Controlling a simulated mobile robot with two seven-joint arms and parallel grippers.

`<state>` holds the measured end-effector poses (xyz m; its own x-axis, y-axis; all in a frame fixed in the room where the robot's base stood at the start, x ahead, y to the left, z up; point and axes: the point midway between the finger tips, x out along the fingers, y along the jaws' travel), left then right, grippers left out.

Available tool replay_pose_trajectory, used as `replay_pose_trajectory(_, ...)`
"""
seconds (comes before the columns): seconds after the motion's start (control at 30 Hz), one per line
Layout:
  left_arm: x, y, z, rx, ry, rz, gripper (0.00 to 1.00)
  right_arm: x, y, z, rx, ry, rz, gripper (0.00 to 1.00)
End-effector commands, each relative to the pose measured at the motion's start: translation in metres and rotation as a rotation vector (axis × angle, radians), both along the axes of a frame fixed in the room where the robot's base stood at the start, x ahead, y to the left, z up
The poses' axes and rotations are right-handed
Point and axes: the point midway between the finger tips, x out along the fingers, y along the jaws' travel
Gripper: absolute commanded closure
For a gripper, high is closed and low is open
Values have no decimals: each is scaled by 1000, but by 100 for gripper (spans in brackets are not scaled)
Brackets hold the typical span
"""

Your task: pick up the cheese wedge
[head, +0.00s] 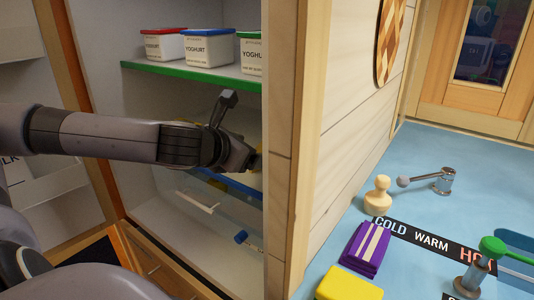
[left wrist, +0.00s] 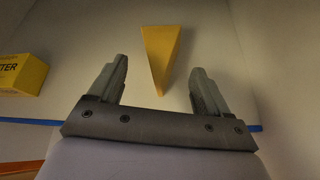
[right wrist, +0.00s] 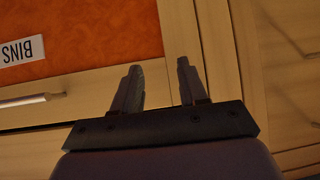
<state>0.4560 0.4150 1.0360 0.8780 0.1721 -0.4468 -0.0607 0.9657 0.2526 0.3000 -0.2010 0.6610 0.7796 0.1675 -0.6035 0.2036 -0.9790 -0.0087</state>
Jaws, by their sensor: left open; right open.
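The cheese wedge (left wrist: 160,52) is a yellow-orange triangle in the left wrist view, with its narrow tip toward my left gripper (left wrist: 158,68). The gripper's fingers are open on either side of the wedge's line, and its tip reaches into the gap without visible contact. In the head view my left arm reaches into the open fridge, its hand near the middle shelf. A small yellow patch by the hand is too hidden to identify. My right gripper (right wrist: 159,66) is open and empty, in front of wooden panelling.
A yellow butter box (left wrist: 20,74) sits left of the wedge. Yoghurt tubs (head: 207,48) stand on the green-edged shelf (head: 190,77) above my left arm. The fridge's wooden side wall (head: 295,150) stands to the right. An orange panel marked BINS (right wrist: 80,35) shows in the right wrist view.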

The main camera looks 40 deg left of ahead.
Motion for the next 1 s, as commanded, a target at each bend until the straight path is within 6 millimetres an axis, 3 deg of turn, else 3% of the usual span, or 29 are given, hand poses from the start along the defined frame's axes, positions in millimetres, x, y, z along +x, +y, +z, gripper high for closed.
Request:
replay_pose_trajectory(0.7, 38, 6, -15, -6, -1, 3, 22, 2, -2, 12, -7, -11, 2, 57)
replay_pose_trajectory(1.0, 44, 7, -20, -1, 2, 1, 22, 2, -2, 12, -7, -12, 1, 57)
